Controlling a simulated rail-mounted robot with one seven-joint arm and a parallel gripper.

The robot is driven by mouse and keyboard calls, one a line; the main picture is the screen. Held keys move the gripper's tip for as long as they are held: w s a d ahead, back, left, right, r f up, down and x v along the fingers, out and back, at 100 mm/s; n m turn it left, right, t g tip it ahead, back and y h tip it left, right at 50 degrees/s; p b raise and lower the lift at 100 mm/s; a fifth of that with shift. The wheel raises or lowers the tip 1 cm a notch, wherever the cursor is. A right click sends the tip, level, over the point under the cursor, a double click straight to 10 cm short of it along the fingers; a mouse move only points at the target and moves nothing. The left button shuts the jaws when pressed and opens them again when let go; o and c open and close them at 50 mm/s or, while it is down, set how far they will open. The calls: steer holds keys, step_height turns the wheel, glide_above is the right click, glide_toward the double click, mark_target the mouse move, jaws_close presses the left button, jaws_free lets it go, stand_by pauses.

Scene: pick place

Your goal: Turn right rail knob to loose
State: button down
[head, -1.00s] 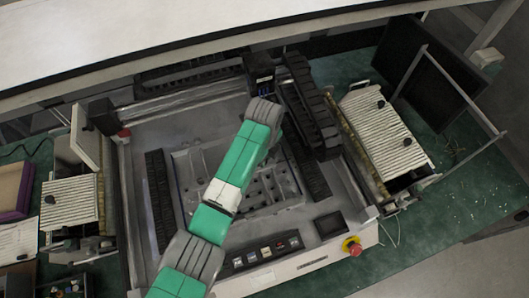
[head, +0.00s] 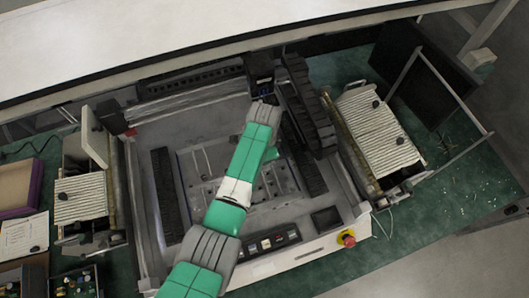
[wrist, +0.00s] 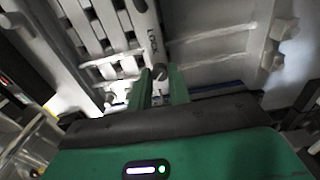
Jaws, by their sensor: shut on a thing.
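My gripper (wrist: 158,88) shows in the wrist view with two green fingers close together, shut on a small grey round knob (wrist: 160,72) at their tips. The knob sits at the near end of a light grey rail (wrist: 153,38) marked LOCK. A second round knob (wrist: 140,5) shows further up the same rail. The knob's pointer direction is too small to read.
A slatted feeder rack (head: 378,133) stands on the right and another (head: 80,199) on the left. A black unit (head: 308,105) stands close to the right of my arm's end. A red emergency button (head: 347,239) is on the machine's front edge.

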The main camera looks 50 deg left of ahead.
steer(key=n+p, duration=0.1)
steer(key=n, duration=0.3)
steer(key=shift+r, duration=0.1)
steer(key=shift+n, duration=2.4)
steer(key=c, duration=1.3)
jaws_free()
step_height(320, 180, up, 8)
steer(key=shift+f+p, duration=0.15)
steer(key=shift+p, duration=0.45)
